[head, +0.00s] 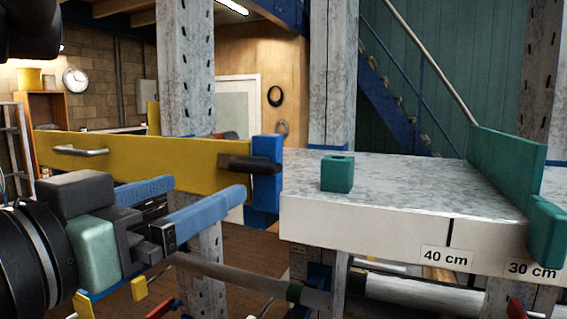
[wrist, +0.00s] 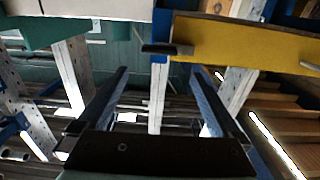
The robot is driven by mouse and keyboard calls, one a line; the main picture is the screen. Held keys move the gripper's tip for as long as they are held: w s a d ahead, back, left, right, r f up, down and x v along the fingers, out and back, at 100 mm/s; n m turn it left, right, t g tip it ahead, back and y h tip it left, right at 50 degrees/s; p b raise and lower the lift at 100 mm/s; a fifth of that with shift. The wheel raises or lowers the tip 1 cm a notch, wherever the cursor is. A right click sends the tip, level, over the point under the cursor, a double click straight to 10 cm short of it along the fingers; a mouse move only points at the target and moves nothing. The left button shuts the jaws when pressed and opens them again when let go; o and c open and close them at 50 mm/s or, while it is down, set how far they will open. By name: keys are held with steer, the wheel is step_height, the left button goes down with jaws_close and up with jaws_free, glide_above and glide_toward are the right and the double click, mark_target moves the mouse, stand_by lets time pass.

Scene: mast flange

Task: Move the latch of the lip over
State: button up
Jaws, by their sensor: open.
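The yellow lip (head: 180,160) is a long board standing on edge, with a metal pull handle (head: 80,151) at its left. The dark latch (head: 249,163) lies roughly level across the lip's right end, by the blue post (head: 266,180). In the wrist view, which looks upside down, the latch (wrist: 167,49) crosses from the blue post to the yellow lip (wrist: 245,42). My gripper (head: 208,186) is open and empty, its two blue fingers pointing toward the latch, with a gap left. The latch shows ahead between the fingertips of my gripper (wrist: 160,72) in the wrist view.
A pale shelf (head: 390,190) with "40 cm" and "30 cm" labels stands right of the blue post. A green block (head: 337,174) sits on it, and a green board (head: 505,165) runs along its right. A grey upright (head: 187,70) rises behind the lip.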

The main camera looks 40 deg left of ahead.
mark_target(250, 169)
steer(key=x, duration=1.1)
steer(key=shift+d+f, duration=0.1)
steer(key=shift+d, duration=0.05)
jaws_close()
